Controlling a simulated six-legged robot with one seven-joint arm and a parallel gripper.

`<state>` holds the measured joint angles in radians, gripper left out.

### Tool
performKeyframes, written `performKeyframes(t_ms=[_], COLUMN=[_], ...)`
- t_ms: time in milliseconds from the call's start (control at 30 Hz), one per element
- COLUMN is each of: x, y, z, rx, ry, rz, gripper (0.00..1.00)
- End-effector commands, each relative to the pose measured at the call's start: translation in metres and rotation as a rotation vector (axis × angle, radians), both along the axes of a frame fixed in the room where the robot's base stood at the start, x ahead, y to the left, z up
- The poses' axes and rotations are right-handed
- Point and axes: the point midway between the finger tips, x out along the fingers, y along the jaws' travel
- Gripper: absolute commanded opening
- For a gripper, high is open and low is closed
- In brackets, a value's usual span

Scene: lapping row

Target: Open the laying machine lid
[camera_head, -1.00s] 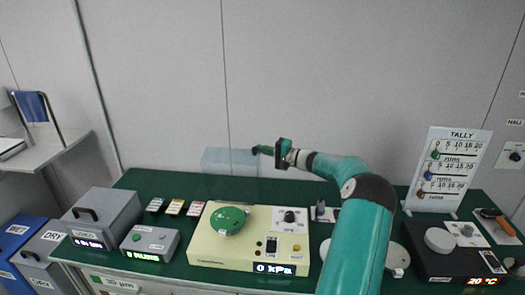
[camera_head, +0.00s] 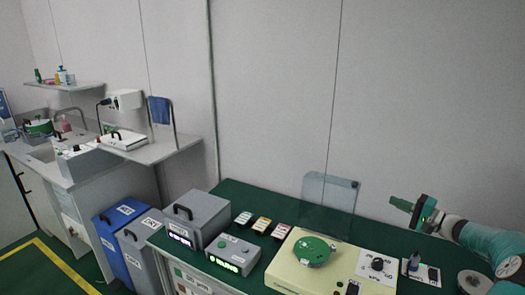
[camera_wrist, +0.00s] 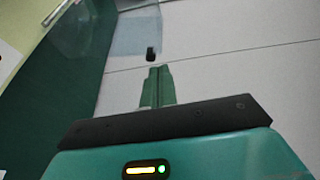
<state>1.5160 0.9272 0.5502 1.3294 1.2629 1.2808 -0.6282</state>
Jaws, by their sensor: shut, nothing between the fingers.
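The laying machine (camera_head: 290,268) is a cream box with a round green plate (camera_head: 314,251) on top. Its clear lid (camera_head: 328,203) stands raised at the machine's back edge, against the grey wall. A small black knob (camera_head: 355,184) sits at the lid's upper right corner; it also shows in the wrist view (camera_wrist: 151,53), just beyond the fingertips. My gripper (camera_head: 399,203) is right of the lid, apart from it, with its fingers pointing left towards the lid. In the wrist view the green fingers (camera_wrist: 158,82) are together and hold nothing.
Left of the machine are several small cards (camera_head: 262,225), a grey box with a green display (camera_head: 233,254) and a grey handled case (camera_head: 200,215). Blue (camera_head: 112,240) and grey (camera_head: 140,250) bins stand left of the bench. A sink counter is farther left.

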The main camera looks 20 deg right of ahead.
Motion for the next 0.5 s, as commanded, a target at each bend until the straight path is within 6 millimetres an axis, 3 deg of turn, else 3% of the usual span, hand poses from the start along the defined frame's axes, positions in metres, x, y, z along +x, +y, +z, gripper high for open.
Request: performKeyframes(t_ms=[133, 233, 367, 500], x=[0.005, 0.022, 0.054, 0.075], y=[0.007, 0.034, 0.103, 0.192], z=[0.001, 0.007, 0.015, 0.022], rx=[-0.006, -0.032, -0.106, -0.224], ry=[0.011, 0.057, 0.184, 0.345], rz=[0.013, 0.066, 0.188, 0.326], gripper=[0.00, 0.00, 0.00, 0.00])
